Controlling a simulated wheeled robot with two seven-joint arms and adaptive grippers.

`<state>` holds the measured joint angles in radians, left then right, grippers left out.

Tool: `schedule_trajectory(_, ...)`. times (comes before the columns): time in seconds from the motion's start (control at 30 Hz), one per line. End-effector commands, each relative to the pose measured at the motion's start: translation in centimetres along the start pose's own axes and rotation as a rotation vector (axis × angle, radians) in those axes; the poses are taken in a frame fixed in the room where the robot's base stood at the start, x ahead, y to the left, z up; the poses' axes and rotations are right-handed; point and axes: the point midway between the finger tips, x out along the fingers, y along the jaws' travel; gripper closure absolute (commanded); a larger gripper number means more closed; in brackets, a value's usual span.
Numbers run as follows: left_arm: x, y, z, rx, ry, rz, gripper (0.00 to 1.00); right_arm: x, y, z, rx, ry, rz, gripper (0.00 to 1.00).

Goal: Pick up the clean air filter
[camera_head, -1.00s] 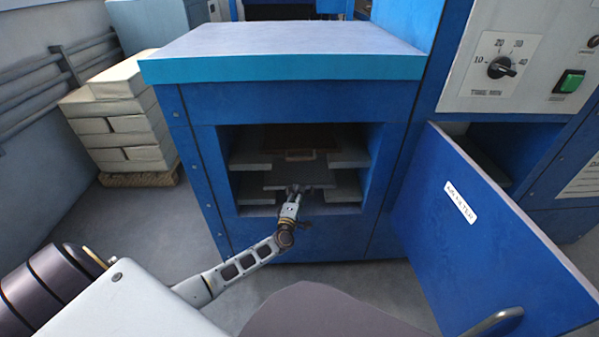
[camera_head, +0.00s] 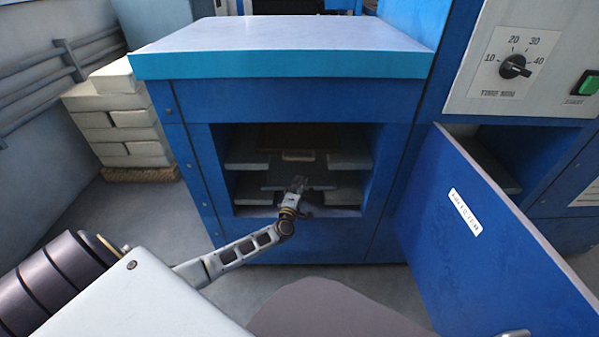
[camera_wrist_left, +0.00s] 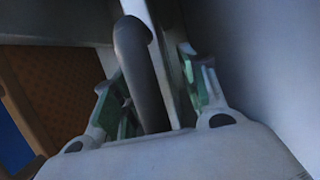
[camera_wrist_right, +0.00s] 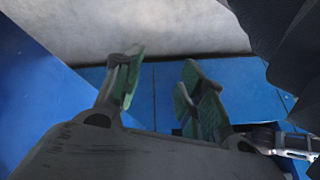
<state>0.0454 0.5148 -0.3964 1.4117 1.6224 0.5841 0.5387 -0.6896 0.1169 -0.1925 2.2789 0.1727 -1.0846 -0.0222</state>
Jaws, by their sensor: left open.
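The blue cabinet (camera_head: 300,253) is open. Inside its upper level is a brown panel (camera_head: 300,136) with a pale front tab (camera_head: 298,156). A grey panel (camera_head: 280,187) lies lower, between the side ledges. I cannot tell from the pictures which panel is the clean filter. My left gripper (camera_head: 298,183) is at the front of the grey panel. In the left wrist view its fingers are open on either side of a dark grey handle (camera_wrist_left: 143,75), and an orange-brown mesh (camera_wrist_left: 65,85) shows at left. My right gripper (camera_wrist_right: 160,85) is open and empty, outside the head view.
The blue door (camera_head: 480,240) stands open on the right of the opening. Side ledges (camera_head: 348,160) line the compartment, leaving a narrow gap. Pale stacked blocks (camera_head: 120,118) stand on the left. A control panel with a dial (camera_head: 514,66) is at upper right.

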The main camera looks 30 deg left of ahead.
Motion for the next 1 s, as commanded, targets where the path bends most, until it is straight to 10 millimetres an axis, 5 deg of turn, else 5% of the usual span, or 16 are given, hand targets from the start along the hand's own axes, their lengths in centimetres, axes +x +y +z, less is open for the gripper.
schedule_trajectory(0.17,0.00,0.00,0.01,0.000,0.000,0.000,0.57,-0.07,-0.01,0.02,0.000,-0.001,0.000,0.60)
schedule_trajectory(0.5,0.00,-0.02,0.01,0.000,0.000,0.000,1.00,-0.16,-0.01,-0.16,-0.001,0.002,0.001,0.60)
schedule_trajectory(1.0,0.01,0.13,0.07,0.000,0.000,0.001,1.00,-0.27,0.02,-0.36,-0.003,0.001,0.003,0.60)
